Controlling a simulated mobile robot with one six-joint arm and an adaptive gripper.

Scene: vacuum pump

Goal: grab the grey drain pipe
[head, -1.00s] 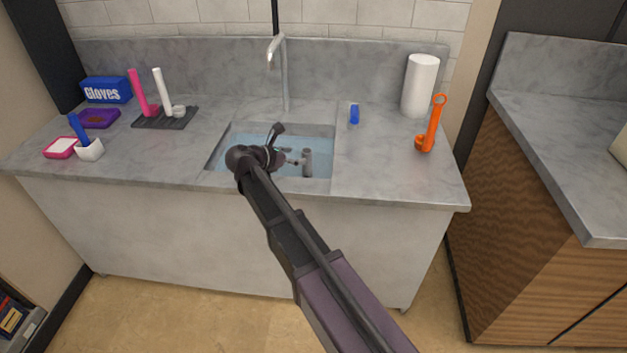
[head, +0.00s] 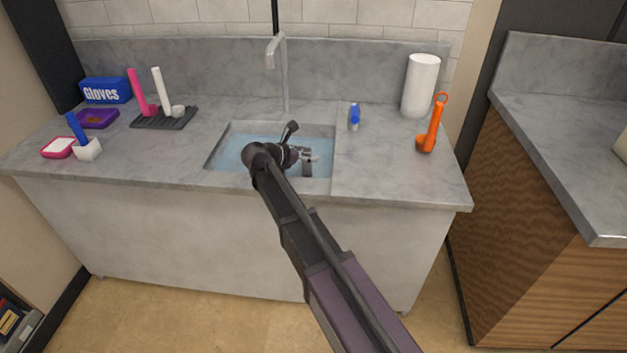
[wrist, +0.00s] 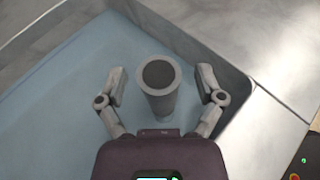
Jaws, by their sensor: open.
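The grey drain pipe (wrist: 159,104) stands upright in the sink, seen from above in the wrist view with its dark open top towards the camera. My gripper (wrist: 161,84) is open, with one finger on each side of the pipe and a visible gap to each. In the head view my gripper (head: 308,156) is over the right part of the sink, and the pipe (head: 307,170) is mostly hidden behind it.
The sink (head: 225,150) has a blue floor and raised walls; its right wall (wrist: 222,60) is close to my right finger. A faucet (head: 283,75) stands behind it. A blue bottle (head: 354,117), an orange tool (head: 433,125) and a paper roll (head: 420,86) stand to the right.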

